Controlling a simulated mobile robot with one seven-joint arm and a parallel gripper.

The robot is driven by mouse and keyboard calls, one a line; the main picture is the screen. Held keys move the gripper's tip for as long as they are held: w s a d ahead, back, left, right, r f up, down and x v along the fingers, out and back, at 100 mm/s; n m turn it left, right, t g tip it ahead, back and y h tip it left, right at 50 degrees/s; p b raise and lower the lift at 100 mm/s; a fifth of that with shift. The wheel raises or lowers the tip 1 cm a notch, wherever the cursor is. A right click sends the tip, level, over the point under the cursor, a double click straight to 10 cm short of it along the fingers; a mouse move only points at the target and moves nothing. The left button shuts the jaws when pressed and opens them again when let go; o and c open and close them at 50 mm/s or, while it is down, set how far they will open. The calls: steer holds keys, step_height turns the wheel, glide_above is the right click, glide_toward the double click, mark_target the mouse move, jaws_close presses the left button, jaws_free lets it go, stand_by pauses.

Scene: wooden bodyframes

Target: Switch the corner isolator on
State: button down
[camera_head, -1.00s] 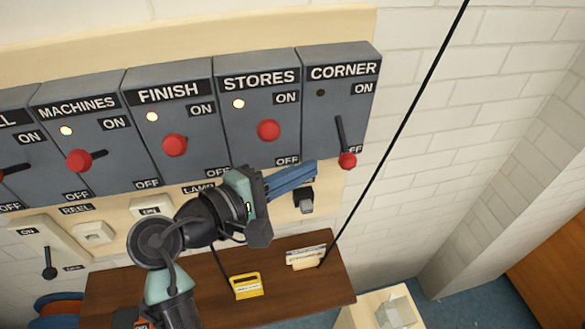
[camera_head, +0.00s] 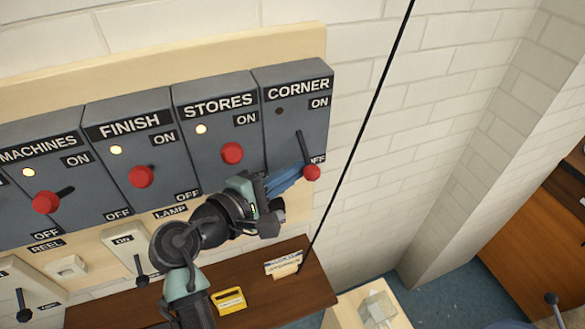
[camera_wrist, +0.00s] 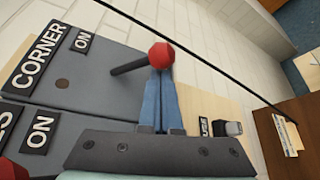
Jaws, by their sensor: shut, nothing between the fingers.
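The corner isolator (camera_head: 283,135) is the grey box at the right end of the row. Its lever (camera_head: 305,148) points down, its red knob (camera_head: 312,172) beside the OFF label. Its small indicator (camera_head: 279,111) is dark. My gripper (camera_head: 298,174) has its blue fingers shut and empty, just left of and below the knob. In the wrist view the shut fingers (camera_wrist: 160,85) point straight at the red knob (camera_wrist: 161,54), with their tips right at its underside. I cannot tell whether they touch it. The OFF label is partly hidden.
The stores (camera_head: 215,120) and finish (camera_head: 125,140) isolators stand to the left with lit indicators. A black cord (camera_head: 365,125) hangs just right of the corner box. A brown shelf (camera_head: 312,292) holding a yellow item (camera_head: 229,300) lies below.

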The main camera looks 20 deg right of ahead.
steer(key=r+p, duration=0.1)
steer(key=p, duration=0.1)
steer(key=s+r+p, duration=0.1)
steer(key=p, duration=0.2)
steer(key=shift+s+n, duration=0.25)
steer(key=shift+n, duration=0.15)
steer(key=shift+g, duration=0.3)
